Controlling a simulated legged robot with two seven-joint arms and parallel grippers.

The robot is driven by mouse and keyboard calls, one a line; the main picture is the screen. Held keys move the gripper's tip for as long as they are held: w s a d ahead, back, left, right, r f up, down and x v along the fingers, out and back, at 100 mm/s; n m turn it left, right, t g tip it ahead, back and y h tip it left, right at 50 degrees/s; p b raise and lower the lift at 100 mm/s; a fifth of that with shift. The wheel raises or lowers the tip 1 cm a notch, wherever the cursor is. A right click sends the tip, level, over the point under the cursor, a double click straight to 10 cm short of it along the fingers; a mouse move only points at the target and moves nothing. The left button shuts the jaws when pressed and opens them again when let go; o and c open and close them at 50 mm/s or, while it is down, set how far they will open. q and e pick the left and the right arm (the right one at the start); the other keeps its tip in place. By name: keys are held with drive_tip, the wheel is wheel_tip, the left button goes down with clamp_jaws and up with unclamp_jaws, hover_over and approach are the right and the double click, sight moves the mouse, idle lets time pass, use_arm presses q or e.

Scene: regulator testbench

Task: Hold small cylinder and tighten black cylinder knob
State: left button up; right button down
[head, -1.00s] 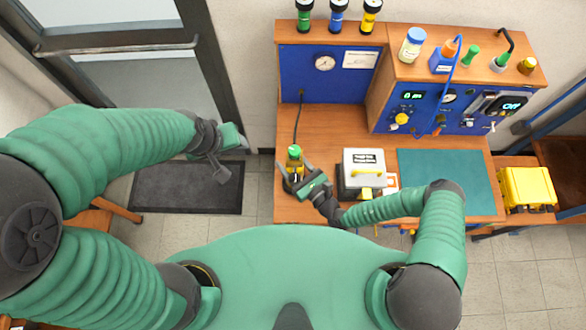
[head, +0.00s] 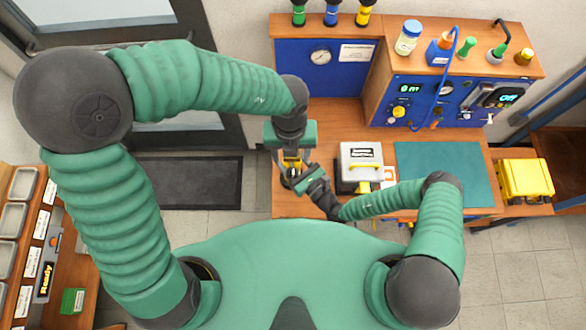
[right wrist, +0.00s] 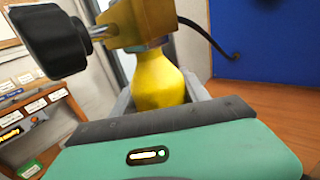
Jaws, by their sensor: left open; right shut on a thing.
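The small yellow cylinder (right wrist: 160,85) stands in the right wrist view with a brass regulator body (right wrist: 145,22) on top. The black cylinder knob (right wrist: 48,40) sticks out sideways on a metal stem at the upper left of that view; how tight it is cannot be told. My right gripper (right wrist: 158,98) is shut on the cylinder, one finger on each side. In the head view my right gripper (head: 299,180) is at the bench's left front.
A teal mat (head: 442,172) lies clear farther right. A blue instrument panel (head: 425,103) rises behind. A dark hose (right wrist: 207,38) runs from the regulator.

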sight(294, 171)
use_arm(q)
drive_tip(key=f, duration=1.2)
drive_tip(key=shift+s+d, duration=0.1)
drive_tip(key=shift+d, duration=0.2)
clamp_jaws()
